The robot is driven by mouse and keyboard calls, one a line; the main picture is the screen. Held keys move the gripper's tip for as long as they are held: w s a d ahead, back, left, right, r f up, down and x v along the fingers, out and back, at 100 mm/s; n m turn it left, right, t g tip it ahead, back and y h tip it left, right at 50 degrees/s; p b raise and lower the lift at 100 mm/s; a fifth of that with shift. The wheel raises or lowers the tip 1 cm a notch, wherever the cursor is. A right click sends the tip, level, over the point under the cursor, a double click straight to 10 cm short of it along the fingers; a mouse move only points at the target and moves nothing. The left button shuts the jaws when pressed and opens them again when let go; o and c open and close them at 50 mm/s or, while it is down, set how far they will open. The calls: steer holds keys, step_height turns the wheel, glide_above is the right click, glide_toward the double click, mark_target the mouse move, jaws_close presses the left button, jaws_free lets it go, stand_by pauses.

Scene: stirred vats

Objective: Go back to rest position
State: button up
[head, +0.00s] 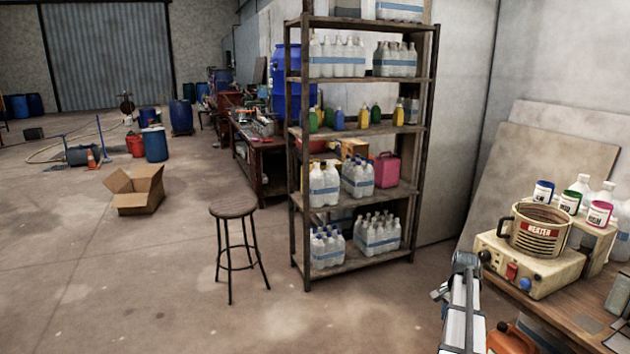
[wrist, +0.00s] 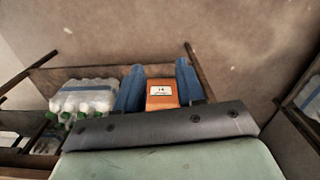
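In the wrist view, my gripper (wrist: 160,72) shows as two blue fingers standing apart behind a dark bar. An orange block with a white label (wrist: 161,95) shows between them. I cannot tell whether the fingers grip it, or whether it lies behind them or belongs to the gripper. In the head view, a grey and white part of my arm (head: 462,310) rises at the lower right, left of the workbench; the fingers cannot be made out there.
A wooden workbench (head: 590,322) carries a heater pot (head: 538,232) and several bottles and jars. A tall shelf (head: 355,190) holds bottles and jugs. A stool (head: 235,212) and cardboard box (head: 135,192) stand on open floor. Clear-bodied bottles (wrist: 85,93) show in the wrist view.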

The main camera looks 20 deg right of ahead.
steer(key=w+a+f+n, duration=0.2)
steer(key=a+f+n, duration=0.2)
steer(key=a, duration=0.9)
steer(key=w+a+f+n, duration=0.25)
steer(key=a+f, duration=0.25)
steer(key=a, duration=0.7)
steer(key=w+a+f+n, duration=0.1)
steer(key=a+f+n, duration=0.35)
steer(key=a, duration=0.85)
steer(key=s+a+f+n, duration=0.2)
steer(key=a+n, duration=0.1)
steer(key=a, duration=0.4)
steer(key=s+a+f+n, duration=0.1)
steer(key=s+a+n, duration=0.15)
steer(key=a, duration=0.45)
steer(key=s+f+g, duration=0.3)
steer(key=s+f, duration=0.7)
steer(key=s, duration=0.5)
steer(key=s+f+g, duration=0.3)
steer(key=s+f, duration=0.8)
steer(key=s, duration=0.4)
steer(key=shift+d+g, duration=0.15)
steer(key=shift+g, duration=0.25)
steer(key=shift+w, duration=0.1)
